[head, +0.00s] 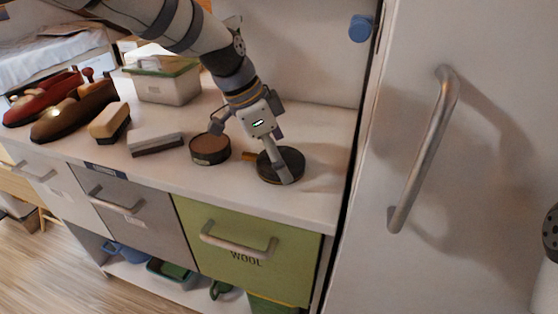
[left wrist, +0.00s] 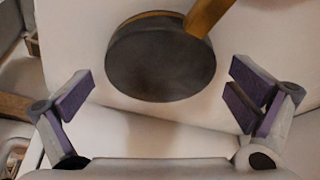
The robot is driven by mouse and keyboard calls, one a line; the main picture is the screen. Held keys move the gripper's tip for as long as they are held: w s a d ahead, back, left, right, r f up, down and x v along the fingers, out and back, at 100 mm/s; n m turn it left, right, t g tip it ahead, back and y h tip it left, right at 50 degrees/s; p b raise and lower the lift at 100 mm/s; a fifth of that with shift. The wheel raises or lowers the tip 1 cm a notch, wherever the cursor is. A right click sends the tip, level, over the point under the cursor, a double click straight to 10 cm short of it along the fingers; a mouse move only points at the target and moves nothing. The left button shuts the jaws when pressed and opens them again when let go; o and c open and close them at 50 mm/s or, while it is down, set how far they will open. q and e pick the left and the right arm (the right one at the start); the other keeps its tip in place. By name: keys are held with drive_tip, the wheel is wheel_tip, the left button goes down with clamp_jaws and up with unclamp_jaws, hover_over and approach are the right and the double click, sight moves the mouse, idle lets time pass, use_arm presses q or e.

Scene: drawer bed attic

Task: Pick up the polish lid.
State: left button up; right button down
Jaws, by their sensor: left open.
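The polish lid (head: 286,161) is a dark, round, shallow disc on the white counter, near its right end. A brass-coloured piece sticks out at its left side. The lid (left wrist: 160,58) also shows in the left wrist view, at the top middle, beyond the fingertips. My left gripper (head: 252,151) points down at the lid, with one finger overlapping it in the head view. In the wrist view the left gripper (left wrist: 162,95) is wide open and nothing is between its purple pads. My right gripper is not in view.
An open polish tin (head: 210,149) with brown contents stands just left of the lid. Further left are a grey block (head: 155,143), a brush (head: 110,122), shoes (head: 75,112) and a lidded box (head: 163,82). A tall door (head: 480,150) with a bar handle bounds the right.

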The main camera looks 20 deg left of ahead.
use_arm(q)
drive_tip(key=c, duration=1.1)
drive_tip(key=shift+r, duration=0.1)
